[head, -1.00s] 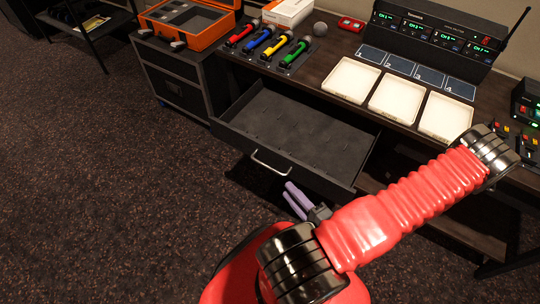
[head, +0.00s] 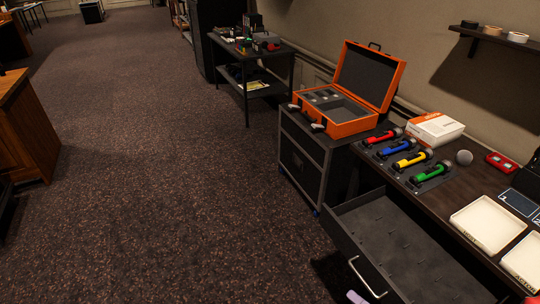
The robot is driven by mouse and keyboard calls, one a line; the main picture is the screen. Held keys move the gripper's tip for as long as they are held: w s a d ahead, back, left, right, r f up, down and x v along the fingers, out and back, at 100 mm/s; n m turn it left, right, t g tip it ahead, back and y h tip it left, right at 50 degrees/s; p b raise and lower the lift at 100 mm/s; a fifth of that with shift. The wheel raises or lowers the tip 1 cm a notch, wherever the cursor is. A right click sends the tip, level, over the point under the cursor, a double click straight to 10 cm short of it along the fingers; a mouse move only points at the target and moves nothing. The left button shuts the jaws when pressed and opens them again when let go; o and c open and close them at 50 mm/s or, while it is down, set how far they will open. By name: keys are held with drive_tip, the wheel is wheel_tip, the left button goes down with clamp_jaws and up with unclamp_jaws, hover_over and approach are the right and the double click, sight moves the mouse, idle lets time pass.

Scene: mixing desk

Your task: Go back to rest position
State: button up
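Only a small pale purple tip of my gripper (head: 356,297) shows, at the bottom edge of the head view. It is just below the handle of the open drawer (head: 345,235). The rest of the gripper is cut off by the frame, so its opening and anything held cannot be seen. A bit of my red arm shows in the bottom right corner. The visible part of the drawer looks empty.
The desk (head: 445,197) holds red, blue, yellow and green microphones (head: 408,159) and white trays (head: 487,224). An open orange case (head: 350,110) sits on a dark cabinet (head: 305,160). A side table (head: 250,75) stands farther back. Carpet to the left is clear.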

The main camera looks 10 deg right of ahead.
drive_tip(key=w+a+r+m+g+h, duration=0.1)
drive_tip(key=a+r+m+g+h, duration=0.1)
drive_tip(key=a+r+m, duration=0.3)
drive_tip(key=w+a+r+m+g+h, duration=0.2)
drive_tip(key=a+r+m+g, duration=0.2)
drive_tip(key=r+m, duration=0.9)
drive_tip(key=w+a+r+m+g+h, duration=0.1)
drive_tip(key=a+r+m+g+h, duration=0.1)
drive_tip(key=a+r+m, duration=0.5)
wheel_tip(320, 180, up, 4)
drive_tip(key=shift+w+a+f+m+g+h, duration=0.2)
drive_tip(key=shift+w+m+g+h, duration=0.3)
drive_tip(key=shift+m, duration=0.7)
drive_tip(key=shift+s, duration=0.15)
